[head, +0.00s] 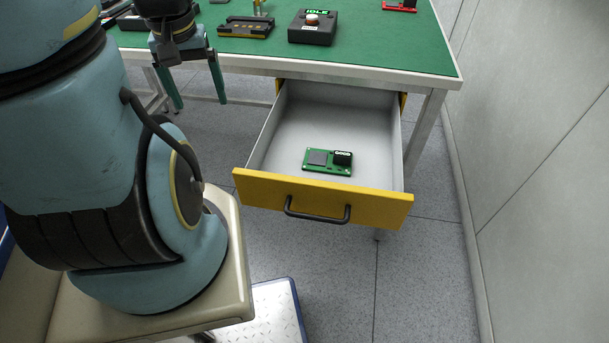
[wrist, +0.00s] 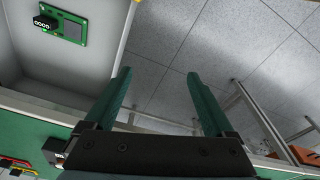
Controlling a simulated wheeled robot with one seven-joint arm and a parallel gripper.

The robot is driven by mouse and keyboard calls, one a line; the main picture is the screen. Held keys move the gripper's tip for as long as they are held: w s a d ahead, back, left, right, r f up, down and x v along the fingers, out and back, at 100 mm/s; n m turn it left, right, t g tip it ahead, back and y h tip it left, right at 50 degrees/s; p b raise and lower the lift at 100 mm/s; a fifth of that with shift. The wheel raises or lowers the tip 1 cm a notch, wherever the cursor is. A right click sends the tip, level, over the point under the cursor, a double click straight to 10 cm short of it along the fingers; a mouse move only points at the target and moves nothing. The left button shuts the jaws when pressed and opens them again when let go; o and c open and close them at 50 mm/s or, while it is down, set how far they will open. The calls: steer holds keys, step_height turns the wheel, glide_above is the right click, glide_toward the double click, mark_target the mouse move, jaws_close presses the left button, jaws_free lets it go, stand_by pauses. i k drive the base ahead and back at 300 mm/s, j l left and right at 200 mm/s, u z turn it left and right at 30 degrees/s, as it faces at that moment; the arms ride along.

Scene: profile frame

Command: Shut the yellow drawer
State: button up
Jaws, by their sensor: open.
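The yellow drawer (head: 322,199) hangs open under the green-topped table, pulled well out. Its yellow front has a dark bar handle (head: 317,213), and its grey inside shows. A green circuit board (head: 328,161) with a black block lies flat on the drawer floor; it also shows at the top left of the wrist view (wrist: 63,24). My gripper (head: 197,103) is to the left of the drawer, near the table's front edge, fingers pointing down. In the wrist view its two green fingers (wrist: 158,75) are apart with nothing between them. It does not touch the drawer.
On the green table (head: 400,45) stand a dark box with a white button and an "IDLE" display (head: 313,26), a black-and-yellow tray (head: 247,27) and a red item (head: 400,5). A wall (head: 545,150) runs along the right.

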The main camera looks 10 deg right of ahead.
mark_target(364, 122)
steer(key=k+j+z, duration=0.2)
steer(key=j, duration=0.2)
steer(key=j+z, duration=0.2)
steer(key=j, duration=0.25)
steer(key=k+j+z, duration=0.2)
steer(key=j, duration=0.2)
